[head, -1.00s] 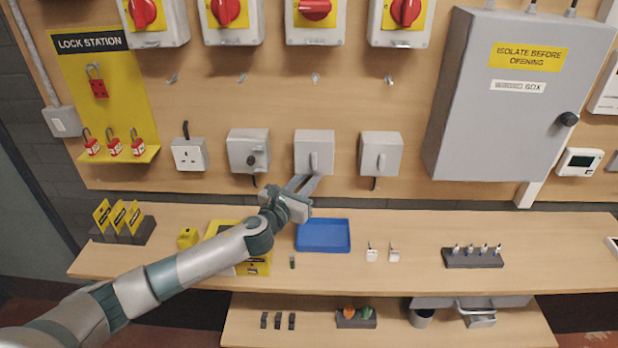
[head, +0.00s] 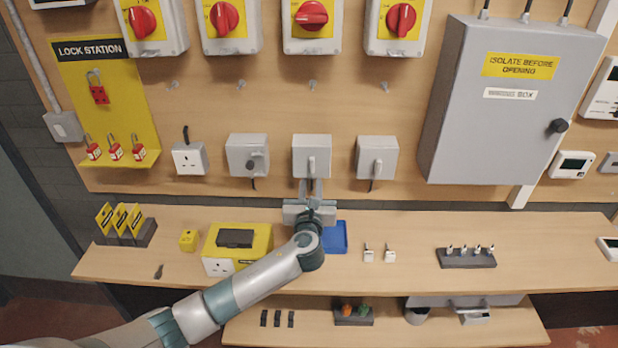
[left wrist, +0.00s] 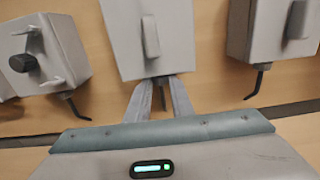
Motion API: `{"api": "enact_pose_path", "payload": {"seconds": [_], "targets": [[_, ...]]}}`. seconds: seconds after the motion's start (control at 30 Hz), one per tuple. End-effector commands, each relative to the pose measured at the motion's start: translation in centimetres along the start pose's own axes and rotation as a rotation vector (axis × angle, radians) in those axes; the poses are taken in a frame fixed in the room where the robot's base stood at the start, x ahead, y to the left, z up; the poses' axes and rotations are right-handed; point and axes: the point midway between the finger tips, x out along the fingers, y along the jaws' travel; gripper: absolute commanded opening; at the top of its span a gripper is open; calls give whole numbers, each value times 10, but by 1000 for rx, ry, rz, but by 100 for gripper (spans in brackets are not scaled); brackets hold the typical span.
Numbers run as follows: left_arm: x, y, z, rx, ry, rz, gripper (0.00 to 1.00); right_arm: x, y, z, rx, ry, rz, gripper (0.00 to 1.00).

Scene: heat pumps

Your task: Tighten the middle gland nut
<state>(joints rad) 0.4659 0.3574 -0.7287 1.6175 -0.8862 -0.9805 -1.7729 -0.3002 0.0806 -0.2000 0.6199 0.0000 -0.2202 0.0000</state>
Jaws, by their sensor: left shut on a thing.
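The middle grey box (head: 311,147) hangs on the board between two similar grey boxes. In the left wrist view, the middle box (left wrist: 130,45) shows a dark gland and cable tail (left wrist: 162,97) under its lower edge. My left gripper (head: 311,184) comes up from below, its fingers pointing at the underside of this box. In the left wrist view the two fingers (left wrist: 160,88) stand on either side of the gland, shut on its nut. The nut itself is mostly hidden between the fingertips. My right gripper is not in view.
The left grey box (head: 240,150) and right grey box (head: 377,152) flank the middle one, each with a cable tail below. The bench (head: 420,225) below carries a blue tray (head: 340,238), partly hidden by my arm, and a yellow case (head: 222,262). A large wiring box (head: 510,120) stands right.

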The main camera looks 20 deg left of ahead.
Motion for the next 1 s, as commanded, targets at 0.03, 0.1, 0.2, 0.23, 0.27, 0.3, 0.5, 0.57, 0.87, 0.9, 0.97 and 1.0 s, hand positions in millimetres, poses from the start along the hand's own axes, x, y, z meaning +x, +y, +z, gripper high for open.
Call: {"api": "enact_pose_path", "payload": {"seconds": [0.03,0.1,0.2,0.23,0.27,0.3,0.5,0.57,0.87,0.9,0.97,1.0], "targets": [[0,-4,1,-5,3,46,0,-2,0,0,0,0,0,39],[0,-6,0,-5,2,112,0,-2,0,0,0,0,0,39],[1,-9,-1,-4,2,209,0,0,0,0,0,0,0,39],[1,-10,-1,-5,2,236,0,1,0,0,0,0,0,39],[1,-11,-2,-4,2,264,0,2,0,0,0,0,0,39],[2,-12,-2,-4,1,303,0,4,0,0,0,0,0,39],[4,-16,-3,-2,1,485,0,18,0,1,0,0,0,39],[5,-17,-3,-2,0,533,0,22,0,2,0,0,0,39],[7,-20,-1,-1,-1,694,0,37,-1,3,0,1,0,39],[8,-19,-1,-1,-2,706,0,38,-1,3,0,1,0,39],[8,-20,-1,0,-1,719,0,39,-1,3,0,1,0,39],[8,-20,0,0,-1,725,0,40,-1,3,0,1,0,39]]}}
